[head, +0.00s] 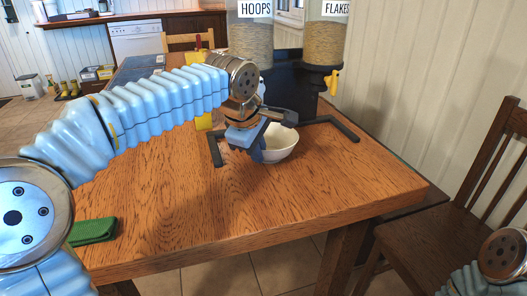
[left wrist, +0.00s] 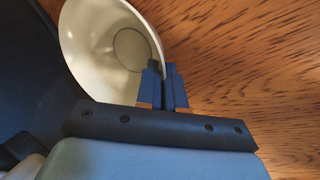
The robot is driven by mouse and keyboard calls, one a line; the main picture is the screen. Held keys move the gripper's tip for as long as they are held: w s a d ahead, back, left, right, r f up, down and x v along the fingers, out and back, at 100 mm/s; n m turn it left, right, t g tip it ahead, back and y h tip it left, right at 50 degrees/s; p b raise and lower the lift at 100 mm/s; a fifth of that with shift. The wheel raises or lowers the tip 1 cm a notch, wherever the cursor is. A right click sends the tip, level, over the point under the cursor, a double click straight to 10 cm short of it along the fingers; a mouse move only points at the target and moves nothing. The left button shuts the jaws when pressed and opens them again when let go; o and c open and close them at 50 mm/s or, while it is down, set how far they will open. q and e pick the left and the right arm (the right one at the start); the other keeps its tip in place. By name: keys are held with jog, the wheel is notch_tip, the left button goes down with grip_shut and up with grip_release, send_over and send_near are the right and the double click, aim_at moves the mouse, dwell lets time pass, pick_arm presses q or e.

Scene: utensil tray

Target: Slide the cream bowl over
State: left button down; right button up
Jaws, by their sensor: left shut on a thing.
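The cream bowl (head: 284,146) stands on the wooden table in front of the cereal dispenser, partly hidden by my left gripper. My left gripper (head: 258,152) reaches down at its near left side and is shut on its rim. In the left wrist view, the blue fingers (left wrist: 167,84) pinch the edge of the cream bowl (left wrist: 95,48), one finger inside and one outside. The bowl looks empty. Of my right arm, only a part shows at the lower right of the head view; its gripper is out of view.
The black dispenser (head: 292,82), with containers labelled HOOPS and FLAKES, stands behind the bowl, its feet (head: 345,128) reaching forward. The table (head: 230,215) is clear in front. A chair (head: 450,240) stands at right.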

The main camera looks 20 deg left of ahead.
pick_arm(q)
jog(key=shift+w+a+p, duration=0.2)
jog(key=shift+w+a, duration=0.05)
jog(key=shift+a, duration=0.75)
jog(key=shift+w+a+p, duration=0.15)
jog(key=shift+w+a, duration=0.1)
jog(key=shift+a, duration=0.75)
pick_arm(e)
jog(key=shift+s+a+r, duration=0.1)
jog(key=shift+a+r, duration=0.35)
jog(key=shift+a, duration=0.15)
pick_arm(q)
jog(key=c, duration=1.2)
grip_release()
jog(key=p+v, duration=0.2)
jog(key=v, duration=1.1)
jog(key=shift+s+r, duration=0.15)
jog(key=shift+r, duration=0.2)
pick_arm(e)
jog(key=shift+s+a+r, duration=0.1)
jog(key=shift+a+r, duration=0.1)
jog(key=shift+r, duration=0.8)
